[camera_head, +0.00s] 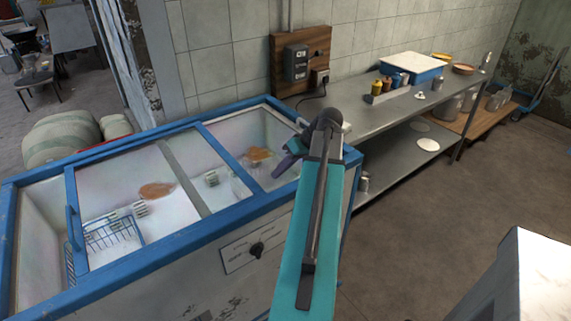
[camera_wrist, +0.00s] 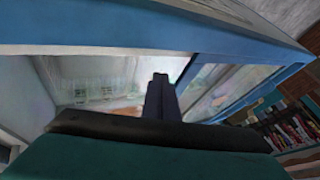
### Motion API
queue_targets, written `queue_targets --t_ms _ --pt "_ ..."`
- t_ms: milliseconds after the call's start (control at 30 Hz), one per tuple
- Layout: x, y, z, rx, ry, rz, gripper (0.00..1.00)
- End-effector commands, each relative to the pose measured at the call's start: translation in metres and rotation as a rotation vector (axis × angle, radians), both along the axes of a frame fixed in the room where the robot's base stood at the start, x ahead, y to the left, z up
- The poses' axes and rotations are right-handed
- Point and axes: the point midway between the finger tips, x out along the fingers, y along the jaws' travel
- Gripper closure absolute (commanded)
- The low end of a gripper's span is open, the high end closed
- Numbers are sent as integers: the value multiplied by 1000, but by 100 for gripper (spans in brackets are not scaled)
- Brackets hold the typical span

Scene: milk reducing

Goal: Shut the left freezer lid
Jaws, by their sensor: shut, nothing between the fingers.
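The blue-framed chest freezer (camera_head: 190,255) stands at the left in the head view. A glass lid (camera_head: 120,195) with a blue frame lies over its middle, with a blue handle (camera_head: 71,228) along its left edge. The freezer's left end is uncovered. The right end, beyond another blue crossbar (camera_head: 228,157), also looks open. My gripper (camera_head: 283,164) is over this right end, near the front rim, with its fingers together and empty. In the wrist view my gripper (camera_wrist: 161,85) points into the freezer opening, with a blue lid frame (camera_wrist: 190,88) beside it. Contact cannot be told.
Orange-brown items and wire baskets (camera_head: 112,232) lie inside the freezer. A metal table (camera_head: 400,105) with bottles and a blue-white box (camera_head: 412,66) stands right of it. A white block (camera_head: 535,270) is at the lower right. Floor (camera_head: 430,220) between is clear.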

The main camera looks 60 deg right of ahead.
Motion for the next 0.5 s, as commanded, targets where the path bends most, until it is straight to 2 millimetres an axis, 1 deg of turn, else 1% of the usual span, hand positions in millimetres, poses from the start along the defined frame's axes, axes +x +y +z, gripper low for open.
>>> queue_targets --t_ms 100,300,500 --pt "6 7 -9 1 1 1 100" --pt "13 27 -7 0 0 2 100" --pt "19 38 -8 0 0 0 100"
